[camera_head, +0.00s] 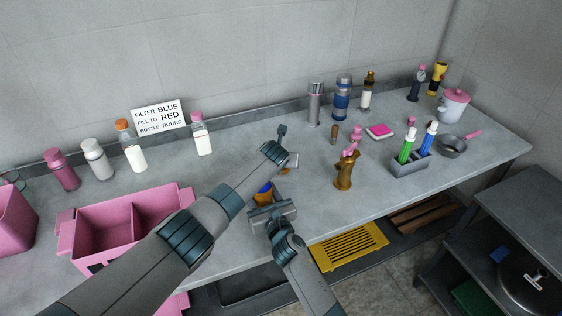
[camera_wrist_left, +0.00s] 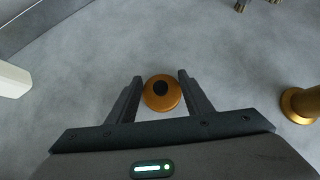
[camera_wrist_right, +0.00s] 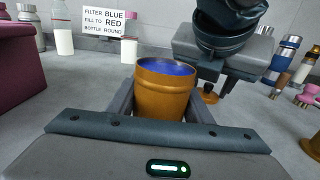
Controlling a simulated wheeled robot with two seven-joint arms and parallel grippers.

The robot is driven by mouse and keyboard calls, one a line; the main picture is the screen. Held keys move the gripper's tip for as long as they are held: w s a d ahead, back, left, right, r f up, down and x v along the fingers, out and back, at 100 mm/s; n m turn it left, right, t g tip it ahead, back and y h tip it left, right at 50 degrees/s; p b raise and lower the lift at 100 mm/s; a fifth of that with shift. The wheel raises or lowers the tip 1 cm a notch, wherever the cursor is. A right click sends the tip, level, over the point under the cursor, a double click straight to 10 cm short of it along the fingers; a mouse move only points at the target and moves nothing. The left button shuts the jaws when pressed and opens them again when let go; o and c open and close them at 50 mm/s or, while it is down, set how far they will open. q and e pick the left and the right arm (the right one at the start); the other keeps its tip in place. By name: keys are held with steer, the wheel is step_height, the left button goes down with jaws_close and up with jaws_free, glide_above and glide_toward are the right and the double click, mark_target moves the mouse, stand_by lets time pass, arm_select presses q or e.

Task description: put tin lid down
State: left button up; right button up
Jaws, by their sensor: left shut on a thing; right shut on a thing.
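The tin lid (camera_wrist_left: 161,93) is a round golden-orange disc with a dark centre. In the left wrist view it sits between the fingertips of my left gripper (camera_wrist_left: 160,90), which is shut on it. I cannot tell whether the lid touches the counter. My right gripper (camera_wrist_right: 162,105) is shut on the golden-orange tin (camera_wrist_right: 161,97), which is upright and open with blue inside. In the head view the tin (camera_head: 263,189) is partly hidden, just left of and nearer than my left gripper (camera_head: 288,163).
The grey counter (camera_head: 310,200) has free room around the grippers. A brown-gold pepper-mill-like item (camera_head: 345,173) stands to the right. A pink divided box (camera_head: 104,233) is at the left. A sign (camera_head: 160,116) and several bottles stand along the wall. A grey holder (camera_head: 411,166) with bottles is farther right.

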arm_select(q)
steer(key=o, duration=1.1)
steer(key=shift+s+r, duration=0.1)
steer(key=shift+r, duration=0.1)
steer(key=v, duration=1.1)
steer(key=shift+s+r, duration=0.2)
steer(key=shift+s, duration=0.05)
arm_select(e)
steer(key=o, duration=1.3)
steer(key=shift+c, duration=0.2)
steer(key=shift+s, duration=0.1)
